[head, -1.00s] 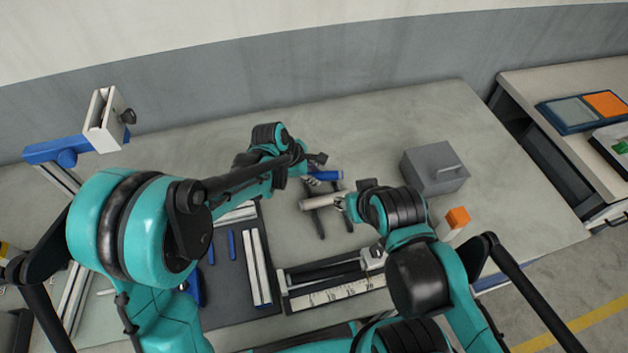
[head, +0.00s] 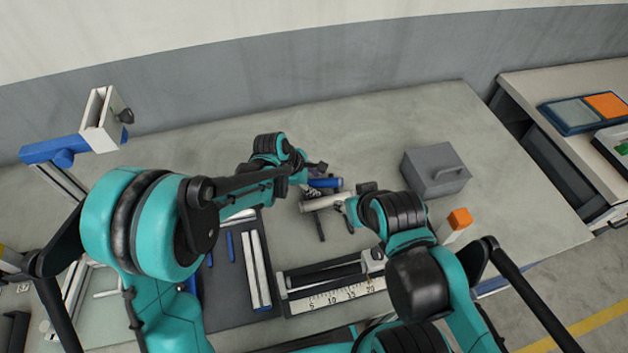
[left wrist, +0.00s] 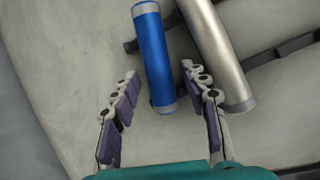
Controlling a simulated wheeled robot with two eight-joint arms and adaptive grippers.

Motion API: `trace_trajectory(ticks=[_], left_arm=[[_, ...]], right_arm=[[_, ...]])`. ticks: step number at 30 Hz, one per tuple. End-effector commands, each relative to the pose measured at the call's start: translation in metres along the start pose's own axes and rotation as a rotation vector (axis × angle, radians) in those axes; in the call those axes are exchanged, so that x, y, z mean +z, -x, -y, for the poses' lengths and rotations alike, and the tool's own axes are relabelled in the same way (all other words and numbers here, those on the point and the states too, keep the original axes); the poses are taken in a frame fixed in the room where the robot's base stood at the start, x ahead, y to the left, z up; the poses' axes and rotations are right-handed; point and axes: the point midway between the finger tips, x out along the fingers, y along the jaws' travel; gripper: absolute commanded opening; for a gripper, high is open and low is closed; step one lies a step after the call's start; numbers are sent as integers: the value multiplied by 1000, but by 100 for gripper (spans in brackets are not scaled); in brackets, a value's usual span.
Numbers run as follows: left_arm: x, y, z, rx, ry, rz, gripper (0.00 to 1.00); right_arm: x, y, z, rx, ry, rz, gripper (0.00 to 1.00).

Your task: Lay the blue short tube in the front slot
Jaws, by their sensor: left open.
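The blue short tube (head: 325,183) with grey ends lies beside a thicker silver tube (head: 320,202), behind it in the head view. In the left wrist view the blue tube (left wrist: 153,50) runs between the fingers of my open left gripper (left wrist: 160,72); no grip shows. In the head view my left gripper (head: 311,178) is at the tube's left end. The silver tube (left wrist: 215,50) crosses dark bars (left wrist: 245,60); I cannot tell which slot is the front one. My right gripper (head: 347,207) is near the silver tube's right end; its jaws are unclear.
A grey box with a handle (head: 436,170) and an orange-topped block (head: 457,222) stand to the right. A ruled fixture (head: 335,297) and a dark mat (head: 230,285) with rails lie at the front. The table's back is clear.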

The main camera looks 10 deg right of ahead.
Motion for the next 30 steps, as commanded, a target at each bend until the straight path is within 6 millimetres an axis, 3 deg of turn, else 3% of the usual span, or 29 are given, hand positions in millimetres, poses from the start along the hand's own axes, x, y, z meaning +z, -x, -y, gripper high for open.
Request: trace_trajectory(ticks=[12,24,26,30], left_arm=[[-2,69,-3,0,2,0,45],[-6,86,-2,9,-23,-8,45],[-11,98,0,22,-62,-23,45],[-34,147,13,69,-241,-93,45]], right_arm=[[-16,22,0,0,0,0,40],[-17,24,0,0,0,0,40],[-17,24,0,0,0,0,40],[-17,24,0,0,0,0,40]])
